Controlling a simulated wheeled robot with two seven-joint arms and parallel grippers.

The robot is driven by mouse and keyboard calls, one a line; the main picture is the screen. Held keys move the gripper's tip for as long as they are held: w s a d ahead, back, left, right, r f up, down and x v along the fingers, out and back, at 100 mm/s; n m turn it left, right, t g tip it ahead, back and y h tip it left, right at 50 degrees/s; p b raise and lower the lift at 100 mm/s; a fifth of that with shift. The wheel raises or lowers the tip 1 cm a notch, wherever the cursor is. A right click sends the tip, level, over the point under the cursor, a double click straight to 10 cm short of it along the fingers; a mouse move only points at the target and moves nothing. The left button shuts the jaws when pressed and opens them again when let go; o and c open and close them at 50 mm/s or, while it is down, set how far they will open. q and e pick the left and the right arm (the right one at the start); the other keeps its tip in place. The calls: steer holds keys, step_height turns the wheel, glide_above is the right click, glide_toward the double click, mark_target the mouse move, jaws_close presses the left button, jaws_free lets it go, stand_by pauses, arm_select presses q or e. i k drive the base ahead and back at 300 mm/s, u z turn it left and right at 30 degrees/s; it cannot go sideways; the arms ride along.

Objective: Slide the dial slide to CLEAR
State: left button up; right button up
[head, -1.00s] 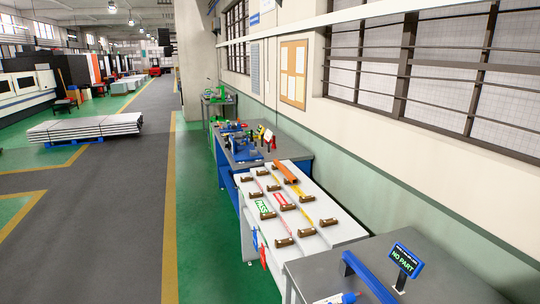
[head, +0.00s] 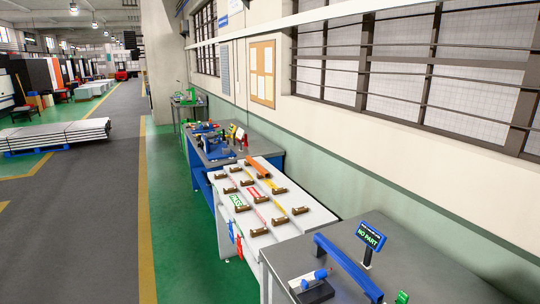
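I cannot make out for certain which part is the dial slide. On the grey-topped bench (head: 420,280) at the lower right, a small blue device (head: 315,278) sits on a dark base near the front left edge. A long blue bar (head: 346,266) lies behind it. A small display (head: 370,236) on a post reads "NO PART" in green. A small green piece (head: 402,297) shows at the bottom edge. No CLEAR mark is readable. Neither of my grippers is in the head view.
A white table (head: 283,236) with several brown blocks and PASS and red signs stands beyond the grey bench. A further bench (head: 232,157) holds blue tools. A walled side with windows runs along the right. The green floor (head: 190,270) left of the tables is clear.

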mark_target(320, 274)
steer(key=z, duration=0.45)
steer(key=k, duration=0.95)
steer(key=u, duration=0.7)
steer(key=i, duration=1.45)
steer(key=z, duration=0.45)
